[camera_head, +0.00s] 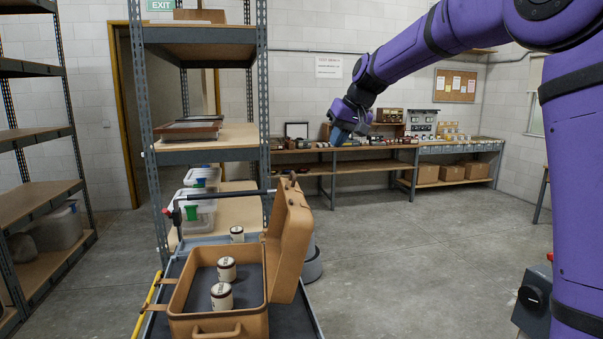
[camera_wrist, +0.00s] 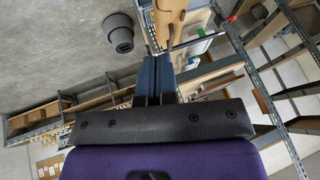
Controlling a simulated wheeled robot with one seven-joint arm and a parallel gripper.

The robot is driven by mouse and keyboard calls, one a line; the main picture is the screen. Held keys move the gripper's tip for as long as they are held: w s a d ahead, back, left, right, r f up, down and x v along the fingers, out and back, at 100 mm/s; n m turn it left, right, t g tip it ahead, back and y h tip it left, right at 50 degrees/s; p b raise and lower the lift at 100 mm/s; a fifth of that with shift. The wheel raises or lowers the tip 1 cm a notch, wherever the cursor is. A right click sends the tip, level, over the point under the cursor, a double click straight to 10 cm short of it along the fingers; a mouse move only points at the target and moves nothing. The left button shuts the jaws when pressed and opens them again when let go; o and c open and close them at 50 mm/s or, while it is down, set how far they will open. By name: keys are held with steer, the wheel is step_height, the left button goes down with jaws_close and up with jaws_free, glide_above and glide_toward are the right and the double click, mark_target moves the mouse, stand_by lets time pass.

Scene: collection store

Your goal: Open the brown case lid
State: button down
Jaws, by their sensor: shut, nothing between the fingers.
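The brown case (camera_head: 218,327) sits on a dark-topped cart in the head view. Its lid (camera_head: 290,240) stands raised at the right side, roughly upright, so the inside shows. Two white jars with dark bands, a nearer jar (camera_head: 222,296) and a farther jar (camera_head: 227,269), stand inside on a dark lining. My gripper (camera_head: 340,135) is up and to the right of the lid in the picture, apart from it. Its blue fingers (camera_wrist: 153,78) are together and hold nothing in the wrist view. A tan shape at the top of that view may be the case; I cannot tell.
A third jar (camera_head: 237,234) stands behind the case. A metal shelf rack (camera_head: 205,155) rises behind the cart, with another rack (camera_head: 40,190) at left. A long workbench (camera_head: 345,167) lines the back wall. Floor (camera_head: 430,260) to the right is clear.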

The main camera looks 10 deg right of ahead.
steer(key=w+d+f+y, duration=0.1)
steer(key=w+d+f, duration=0.15)
steer(key=w, duration=0.45)
steer(key=w+d+f+y, duration=0.1)
steer(key=w+f, duration=0.2)
steer(key=w, duration=0.4)
steer(key=a+r+x, duration=0.1)
steer(key=a+x, duration=0.1)
steer(key=x, duration=1)
steer(key=shift+w+a+r, duration=0.2)
steer(key=shift+w+a, duration=0.05)
steer(key=shift+a, duration=0.05)
steer(key=shift+a, duration=0.1)
steer(key=w+a+r+h, duration=0.1)
steer(key=a+r+h, duration=0.1)
steer(key=a, duration=0.9)
steer(key=shift+a+r+n+h, duration=0.15)
steer(key=shift+r+n+h, duration=0.2)
steer(key=shift+h, duration=0.55)
steer(key=shift+r, duration=0.1)
